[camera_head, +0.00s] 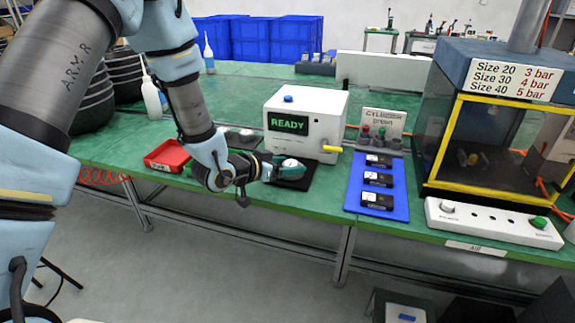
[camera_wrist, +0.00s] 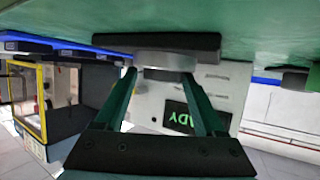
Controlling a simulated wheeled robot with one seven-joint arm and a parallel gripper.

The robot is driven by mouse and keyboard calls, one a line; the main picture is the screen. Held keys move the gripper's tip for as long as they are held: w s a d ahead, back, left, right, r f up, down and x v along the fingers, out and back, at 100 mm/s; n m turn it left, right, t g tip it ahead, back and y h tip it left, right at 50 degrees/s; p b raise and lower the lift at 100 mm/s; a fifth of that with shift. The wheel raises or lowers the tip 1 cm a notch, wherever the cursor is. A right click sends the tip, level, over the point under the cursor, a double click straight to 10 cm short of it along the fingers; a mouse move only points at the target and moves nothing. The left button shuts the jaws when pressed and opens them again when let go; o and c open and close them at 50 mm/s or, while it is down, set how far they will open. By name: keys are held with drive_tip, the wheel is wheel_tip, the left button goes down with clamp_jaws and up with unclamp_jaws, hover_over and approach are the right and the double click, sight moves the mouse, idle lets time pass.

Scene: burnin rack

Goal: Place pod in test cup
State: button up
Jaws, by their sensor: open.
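My gripper (camera_head: 281,169) is open, low over the table in front of the white test box (camera_head: 305,115), whose screen reads READY. A pale round piece (camera_head: 292,163) stands on a black base (camera_head: 297,184) at the fingertips. In the wrist view, seen upside down, the two green fingers of my gripper (camera_wrist: 160,76) reach to either side of a grey round piece (camera_wrist: 165,60) on the dark base (camera_wrist: 190,42). I cannot tell whether the fingers touch it, or where pod and test cup divide; the fingers hide part of it.
A red tray (camera_head: 167,156) lies left of my arm. Another grey round piece (camera_head: 246,134) sits on a dark base behind it. A blue mat (camera_head: 393,205) with three black blocks lies right. A yellow-framed cabinet (camera_head: 480,140) and a white button panel (camera_head: 490,224) stand farther right.

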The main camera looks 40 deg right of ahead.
drive_tip(key=shift+w+r, duration=0.15)
drive_tip(key=shift+w, duration=0.15)
drive_tip(key=shift+a, duration=0.2)
drive_tip(key=b+v, duration=0.2)
drive_tip(key=v, duration=0.9)
drive_tip(key=shift+s+a+r+b, duration=0.15)
drive_tip(key=shift+a+b, duration=0.15)
drive_tip(key=w+a+f+n+t+y, duration=0.1)
drive_tip(key=w+a+n+t+y, duration=0.2)
drive_tip(key=w+a, duration=0.4)
drive_tip(key=w+a+n+t+y, duration=0.2)
drive_tip(key=w+a+n+y, duration=0.15)
drive_tip(key=w+a, duration=0.45)
drive_tip(key=s+a+n+g+y, duration=0.1)
drive_tip(key=a+n+y, duration=0.15)
drive_tip(key=a, duration=0.45)
drive_tip(key=s+a+n+y, duration=0.2)
drive_tip(key=a+y, duration=0.1)
drive_tip(key=a, duration=0.4)
drive_tip(key=s+a+r+n+g+y, duration=0.1)
drive_tip(key=s+a+r+n+g, duration=0.1)
drive_tip(key=s+a, duration=0.5)
drive_tip(key=shift+s+a+n+g, duration=0.35)
drive_tip(key=shift+a+n+g, duration=0.5)
drive_tip(key=shift+n, duration=0.35)
drive_tip(key=shift+r, duration=0.2)
